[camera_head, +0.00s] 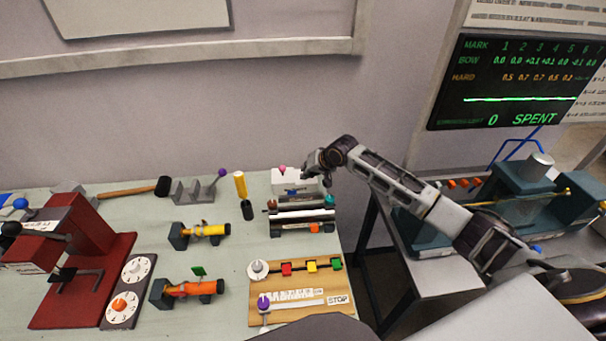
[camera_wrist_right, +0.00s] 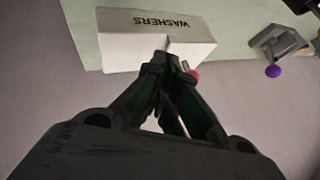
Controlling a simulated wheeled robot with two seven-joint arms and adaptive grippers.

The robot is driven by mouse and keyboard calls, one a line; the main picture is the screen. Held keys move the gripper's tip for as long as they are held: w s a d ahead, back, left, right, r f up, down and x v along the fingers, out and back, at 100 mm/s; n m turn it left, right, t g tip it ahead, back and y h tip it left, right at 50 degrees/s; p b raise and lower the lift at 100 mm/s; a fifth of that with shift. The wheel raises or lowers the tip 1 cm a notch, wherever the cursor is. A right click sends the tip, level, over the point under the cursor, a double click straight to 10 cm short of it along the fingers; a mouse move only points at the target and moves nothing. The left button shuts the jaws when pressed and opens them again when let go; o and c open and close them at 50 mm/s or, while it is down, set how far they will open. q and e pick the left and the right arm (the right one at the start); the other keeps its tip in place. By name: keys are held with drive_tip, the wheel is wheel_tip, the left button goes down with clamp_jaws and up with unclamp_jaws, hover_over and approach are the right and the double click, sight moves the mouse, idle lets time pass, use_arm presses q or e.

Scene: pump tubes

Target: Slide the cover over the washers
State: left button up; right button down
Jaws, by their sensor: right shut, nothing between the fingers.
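The washers box (camera_head: 294,183) is a white box at the back right of the table in the head view. Contact is hard to tell. My left gripper is not in view.
A yellow-handled tool (camera_head: 241,186) and a grey stepped block (camera_head: 192,190) stand to the left. A wooden board with coloured blocks (camera_head: 290,310) lies nearer. Wall is close behind.

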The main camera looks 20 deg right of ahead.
drive_tip(key=v, duration=0.6)
drive_tip(key=shift+b, duration=0.3)
drive_tip(key=shift+a, duration=0.1)
idle(0.4)
